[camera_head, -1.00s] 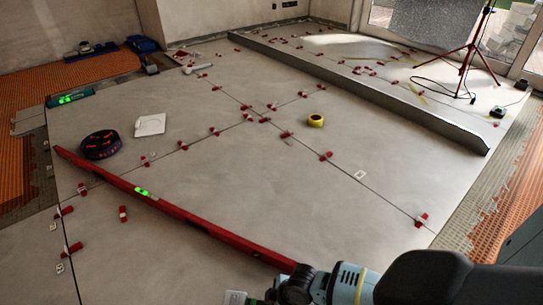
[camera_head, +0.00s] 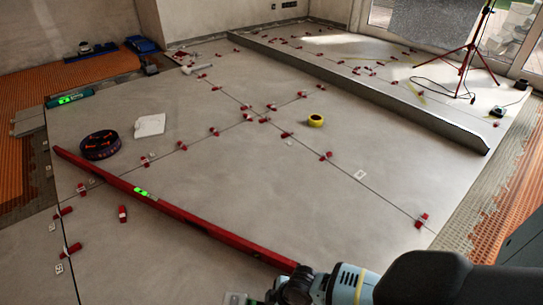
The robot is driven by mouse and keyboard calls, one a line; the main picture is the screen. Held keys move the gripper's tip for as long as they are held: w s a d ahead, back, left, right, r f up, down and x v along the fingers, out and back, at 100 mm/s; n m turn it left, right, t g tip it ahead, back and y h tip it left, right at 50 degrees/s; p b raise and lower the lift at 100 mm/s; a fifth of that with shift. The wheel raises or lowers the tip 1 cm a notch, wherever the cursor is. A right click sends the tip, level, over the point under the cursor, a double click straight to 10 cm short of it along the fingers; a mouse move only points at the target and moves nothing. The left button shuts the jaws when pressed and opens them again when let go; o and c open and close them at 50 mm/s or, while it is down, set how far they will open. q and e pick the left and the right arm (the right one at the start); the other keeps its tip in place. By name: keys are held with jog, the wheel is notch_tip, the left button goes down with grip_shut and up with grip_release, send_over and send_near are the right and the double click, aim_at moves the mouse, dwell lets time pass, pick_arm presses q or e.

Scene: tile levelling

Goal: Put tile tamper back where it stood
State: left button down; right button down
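I cannot tell for certain which thing is the tile tamper. A round dark disc-shaped tool (camera_head: 101,145) with red-orange marks on top lies flat on the tiles at the left, and no gripper is near it. A blue-grey and black jointed piece (camera_head: 345,286) with an orange mark comes in from the lower right behind a large black link. It looks like part of my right arm, but I cannot rule out a tool there. The fingertips of my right gripper do not show. My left arm and gripper are out of view.
A long red level (camera_head: 190,219) lies across the near tiles. A white square piece (camera_head: 150,125) and a yellow tape roll (camera_head: 315,121) lie farther back. A long grey straightedge (camera_head: 370,92) crosses the right side. A red tripod (camera_head: 468,55) stands behind it. Red wedges mark the joints.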

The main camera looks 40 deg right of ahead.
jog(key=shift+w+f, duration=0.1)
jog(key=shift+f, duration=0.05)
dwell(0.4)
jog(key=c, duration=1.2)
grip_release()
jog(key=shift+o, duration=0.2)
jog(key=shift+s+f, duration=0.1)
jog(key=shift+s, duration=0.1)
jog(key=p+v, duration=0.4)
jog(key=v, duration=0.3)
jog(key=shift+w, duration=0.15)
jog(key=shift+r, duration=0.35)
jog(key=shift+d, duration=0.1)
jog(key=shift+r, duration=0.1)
